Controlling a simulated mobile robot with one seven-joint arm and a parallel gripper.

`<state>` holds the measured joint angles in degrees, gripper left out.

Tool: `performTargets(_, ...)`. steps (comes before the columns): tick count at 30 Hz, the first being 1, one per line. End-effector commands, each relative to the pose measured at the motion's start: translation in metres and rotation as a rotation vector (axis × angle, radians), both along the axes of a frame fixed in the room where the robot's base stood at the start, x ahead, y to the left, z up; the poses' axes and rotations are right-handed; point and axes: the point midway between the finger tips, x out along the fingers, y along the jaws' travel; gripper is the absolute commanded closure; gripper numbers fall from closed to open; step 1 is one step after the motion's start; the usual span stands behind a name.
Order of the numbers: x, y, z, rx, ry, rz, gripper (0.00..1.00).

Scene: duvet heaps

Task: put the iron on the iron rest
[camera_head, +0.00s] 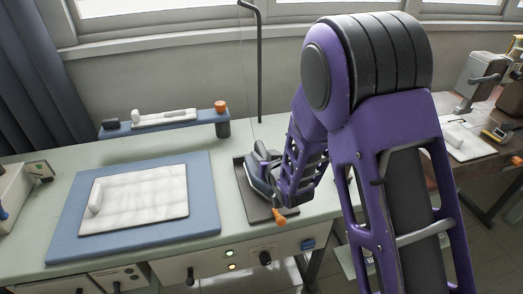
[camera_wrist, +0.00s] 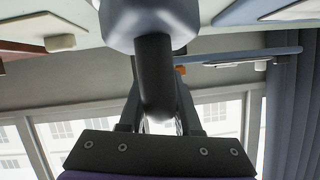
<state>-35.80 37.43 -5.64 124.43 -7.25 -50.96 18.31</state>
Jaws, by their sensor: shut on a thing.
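The iron (camera_head: 257,184) has a blue-grey body and a dark handle; it is partly hidden behind my arm in the head view. My gripper (camera_wrist: 158,100) is shut on the iron's dark handle (camera_wrist: 154,70), with a finger on either side. The iron's pale body (camera_wrist: 150,22) shows at the top of the wrist view. A dark flat plate, which looks like the iron rest (camera_head: 257,211), lies on the table's right part. The iron is over this plate, slightly tilted. I cannot tell whether they touch.
A blue pad (camera_head: 65,228) with a folded white duvet (camera_head: 145,200) lies left of the plate. A raised blue shelf (camera_head: 170,127) stands behind it. A thin black pole (camera_head: 259,70) rises at the back. An orange-tipped knob (camera_head: 279,216) sits near the plate's front.

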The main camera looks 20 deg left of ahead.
Motion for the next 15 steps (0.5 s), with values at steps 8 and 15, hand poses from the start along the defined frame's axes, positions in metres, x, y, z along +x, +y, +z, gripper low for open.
performTargets(8, 0.001, 0.001, -0.016, 0.004, -0.007, 0.001, 1.00)
performTargets(15, 0.001, 0.001, -0.019, 0.005, -0.007, -0.001, 1.00)
